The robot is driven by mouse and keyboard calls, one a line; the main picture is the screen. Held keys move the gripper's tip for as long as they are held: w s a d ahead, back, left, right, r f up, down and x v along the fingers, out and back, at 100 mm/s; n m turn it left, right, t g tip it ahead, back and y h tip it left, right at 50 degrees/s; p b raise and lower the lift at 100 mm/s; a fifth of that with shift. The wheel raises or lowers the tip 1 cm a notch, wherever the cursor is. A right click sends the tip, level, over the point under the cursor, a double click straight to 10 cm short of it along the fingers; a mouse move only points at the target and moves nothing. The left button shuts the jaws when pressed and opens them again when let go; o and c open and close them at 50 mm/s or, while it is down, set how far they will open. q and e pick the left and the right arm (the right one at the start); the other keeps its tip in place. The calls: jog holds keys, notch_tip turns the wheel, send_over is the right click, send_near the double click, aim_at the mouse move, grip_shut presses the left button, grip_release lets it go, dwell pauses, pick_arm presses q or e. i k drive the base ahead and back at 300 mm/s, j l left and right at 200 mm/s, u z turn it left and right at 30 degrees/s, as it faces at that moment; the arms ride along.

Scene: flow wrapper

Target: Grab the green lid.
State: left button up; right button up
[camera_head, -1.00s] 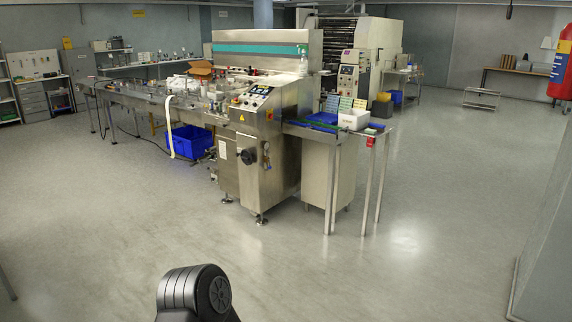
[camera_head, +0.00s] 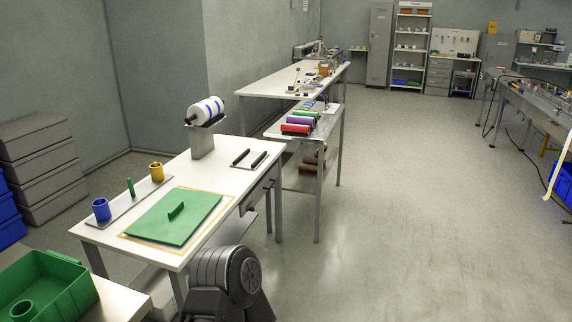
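The green lid (camera_head: 192,222) is a flat rectangular plate with a small upright green handle (camera_head: 176,211) in its middle. It lies flat on the near part of a white table (camera_head: 222,165), inside a yellow-orange outline. Neither of my grippers is in view. Only a dark rounded part of my own arm shows at the bottom, apart from the lid.
A tray with a blue cup (camera_head: 101,209) and a yellow cup (camera_head: 157,172) lies left of the lid. A green bin (camera_head: 72,270) stands at lower left. A stand holds a white roll (camera_head: 206,110) behind. Open floor (camera_head: 400,230) lies to the right.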

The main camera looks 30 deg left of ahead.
aim_at(172, 220)
jog(key=i+j+u, duration=0.2)
jog(key=i+u, duration=0.2)
jog(key=i, duration=0.3)
jog(key=i+u, duration=0.45)
jog(key=i, duration=0.3)
